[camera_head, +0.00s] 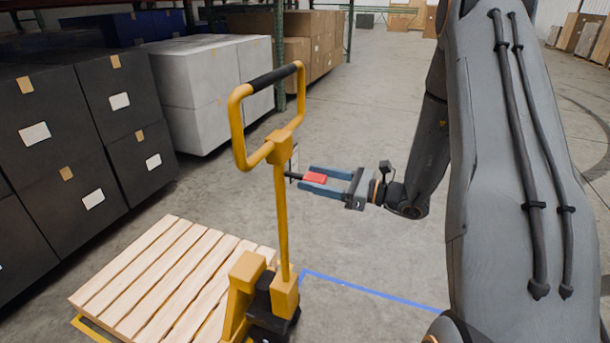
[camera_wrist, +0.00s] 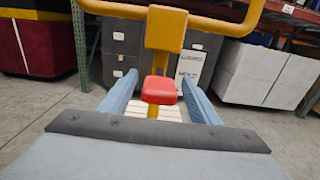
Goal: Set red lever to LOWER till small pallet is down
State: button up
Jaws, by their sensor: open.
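The red lever (camera_head: 316,178) sticks out from the yellow handle post of the pallet jack (camera_head: 281,220). My gripper (camera_head: 330,180) is open, with its two blue fingers on either side of the red lever knob. In the wrist view the red knob (camera_wrist: 159,90) sits between the fingers (camera_wrist: 160,98), with a gap on both sides. A yellow block (camera_wrist: 166,28) of the handle is just beyond it. The small wooden pallet (camera_head: 165,280) lies over the jack's forks at the lower left. Whether it touches the floor cannot be told.
Dark boxes (camera_head: 60,150) and white boxes (camera_head: 215,85) stand stacked at the left and back. A blue line (camera_head: 370,290) marks the floor right of the jack. The yellow loop handle (camera_head: 240,120) rises above the lever. Open floor lies behind my arm.

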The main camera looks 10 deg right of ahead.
aim_at(313, 178)
jog(key=shift+p+x, duration=0.3)
jog(key=shift+x, duration=1.25)
jog(key=shift+c, duration=0.2)
